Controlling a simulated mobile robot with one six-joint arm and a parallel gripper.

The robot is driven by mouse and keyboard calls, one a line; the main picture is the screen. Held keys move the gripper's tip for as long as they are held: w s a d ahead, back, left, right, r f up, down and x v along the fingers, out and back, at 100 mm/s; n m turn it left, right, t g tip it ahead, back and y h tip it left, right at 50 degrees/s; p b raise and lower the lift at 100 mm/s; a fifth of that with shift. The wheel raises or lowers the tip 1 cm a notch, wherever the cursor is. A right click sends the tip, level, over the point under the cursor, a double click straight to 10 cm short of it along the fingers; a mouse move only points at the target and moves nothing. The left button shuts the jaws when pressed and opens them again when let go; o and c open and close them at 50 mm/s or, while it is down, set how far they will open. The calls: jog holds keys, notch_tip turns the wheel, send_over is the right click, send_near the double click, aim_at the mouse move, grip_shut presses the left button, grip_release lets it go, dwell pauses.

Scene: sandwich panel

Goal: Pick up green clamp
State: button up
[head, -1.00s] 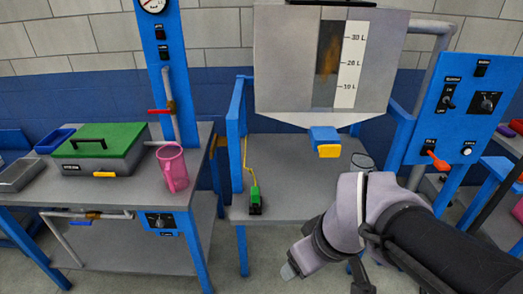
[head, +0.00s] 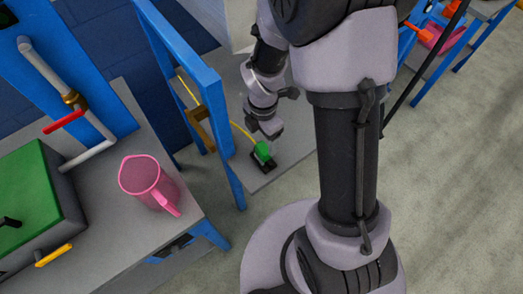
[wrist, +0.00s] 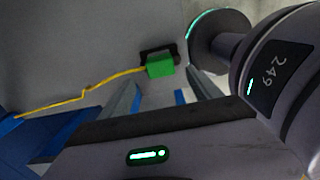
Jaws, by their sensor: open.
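The green clamp (head: 262,151) sits on a small black base on the grey shelf (head: 288,168), close to the shelf's front edge. A yellow cord runs from it to the blue frame. My gripper (head: 265,130) is just above and beside the clamp in the head view. In the wrist view the green clamp (wrist: 160,67) lies beyond the tips of my open fingers (wrist: 163,88), roughly between them. Nothing is held. I cannot tell the exact gap between fingertips and clamp.
A blue frame post (head: 215,120) with a brownish bracket stands left of the clamp. A pink jug (head: 145,178) and a green-lidded box (head: 30,195) stand on the left table. Open floor (head: 450,180) lies to the right.

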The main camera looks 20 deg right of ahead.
aim_at(263, 148)
notch_tip(263, 148, down, 8)
jog(key=b, duration=0.4)
jog(key=shift+d+r, duration=0.15)
jog(key=shift+r, duration=0.25)
grip_shut()
jog(key=shift+r+p, duration=0.6)
notch_tip(263, 148, up, 3)
jog(key=shift+f+p, duration=0.1)
jog(key=shift+p, duration=0.85)
jog(key=s+d+r+p, duration=0.1)
jog(key=s+d+p, duration=0.8)
jog(key=s+p, duration=0.4)
jog(key=shift+d+p, duration=0.2)
jog(key=shift+p, duration=0.1)
